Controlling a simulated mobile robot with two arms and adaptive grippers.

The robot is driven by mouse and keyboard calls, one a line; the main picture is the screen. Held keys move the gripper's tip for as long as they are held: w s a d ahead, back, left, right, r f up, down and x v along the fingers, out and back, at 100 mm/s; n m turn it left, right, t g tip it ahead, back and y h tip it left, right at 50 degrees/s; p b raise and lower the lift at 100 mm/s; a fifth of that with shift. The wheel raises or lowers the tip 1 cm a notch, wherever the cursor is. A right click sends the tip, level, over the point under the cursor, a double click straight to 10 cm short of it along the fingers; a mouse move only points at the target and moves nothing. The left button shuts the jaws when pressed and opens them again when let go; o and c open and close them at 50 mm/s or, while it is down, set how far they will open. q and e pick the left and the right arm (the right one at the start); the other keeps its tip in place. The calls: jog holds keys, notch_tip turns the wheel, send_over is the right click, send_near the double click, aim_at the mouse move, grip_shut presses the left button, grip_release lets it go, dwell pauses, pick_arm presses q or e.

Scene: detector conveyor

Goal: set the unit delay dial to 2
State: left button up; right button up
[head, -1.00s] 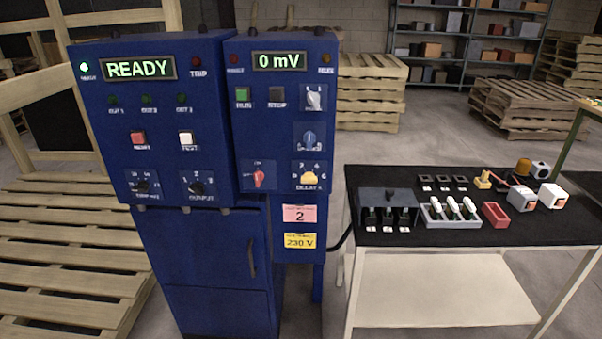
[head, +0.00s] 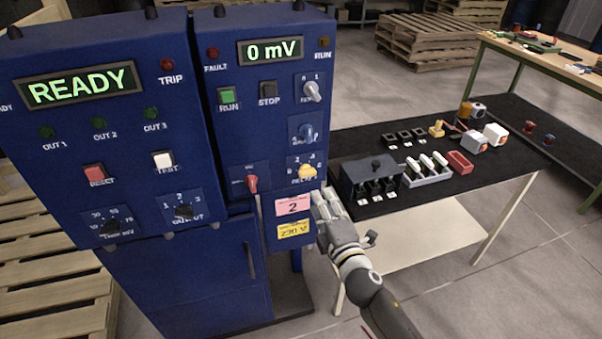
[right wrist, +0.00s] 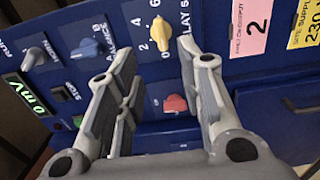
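My left gripper is not in view.
A red knob (head: 252,184) sits left of the dial, and a blue knob (head: 305,133) and a grey knob (head: 311,91) sit above it. A pink label (head: 292,207) is below. A black-topped table (head: 440,195) with small parts stands to the right.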

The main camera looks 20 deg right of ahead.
aim_at(309, 176)
jog(key=w+p, duration=0.1)
jog(key=w, duration=0.7)
jog(key=shift+w+f, duration=0.1)
jog(key=shift+w, duration=0.25)
jog(key=shift+w+a, duration=0.1)
jog(key=shift+w, duration=0.6)
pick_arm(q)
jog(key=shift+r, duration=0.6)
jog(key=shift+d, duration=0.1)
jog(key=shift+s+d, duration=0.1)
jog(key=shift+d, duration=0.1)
pick_arm(e)
grip_shut()
